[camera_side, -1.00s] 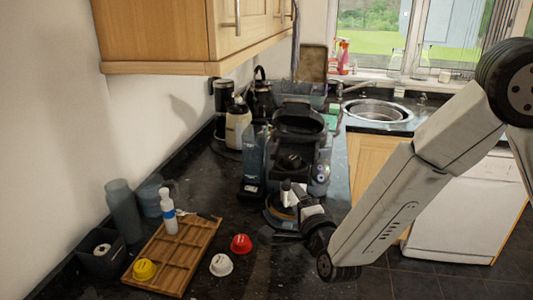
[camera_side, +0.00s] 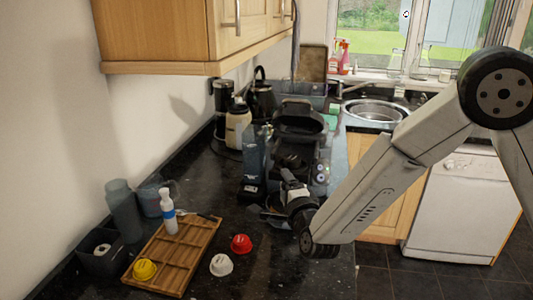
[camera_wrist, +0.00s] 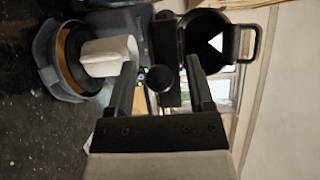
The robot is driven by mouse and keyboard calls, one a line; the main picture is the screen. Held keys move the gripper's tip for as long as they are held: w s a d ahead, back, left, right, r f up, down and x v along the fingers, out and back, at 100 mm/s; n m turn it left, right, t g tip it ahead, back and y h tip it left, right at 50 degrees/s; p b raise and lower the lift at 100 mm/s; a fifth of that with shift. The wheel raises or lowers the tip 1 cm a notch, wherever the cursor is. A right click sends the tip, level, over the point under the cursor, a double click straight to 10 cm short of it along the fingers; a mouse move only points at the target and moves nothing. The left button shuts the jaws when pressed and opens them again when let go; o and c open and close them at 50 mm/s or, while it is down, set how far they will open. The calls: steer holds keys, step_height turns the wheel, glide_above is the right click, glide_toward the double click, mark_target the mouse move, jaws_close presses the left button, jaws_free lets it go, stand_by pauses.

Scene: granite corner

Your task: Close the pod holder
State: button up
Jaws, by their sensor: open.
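The coffee machine (camera_side: 254,160) stands on the counter, dark with a blue-grey side. Its pod holder (camera_side: 300,118) is raised open at the top. In the wrist view, a round black part with a loop handle (camera_wrist: 252,43), apparently the pod holder, lies beyond and right of my fingers. Contact with the machine cannot be told.
A white cup (camera_wrist: 103,57) sits at the machine's round base, left of my fingers. A red pod (camera_side: 241,243), a white pod (camera_side: 221,265) and a wooden tray (camera_side: 198,240) lie in front. The sink (camera_side: 375,111) is behind right.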

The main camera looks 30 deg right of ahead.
steer(key=shift+x, duration=1)
steer(key=c, duration=0.9)
steer(key=shift+f, duration=0.1)
jaws_close()
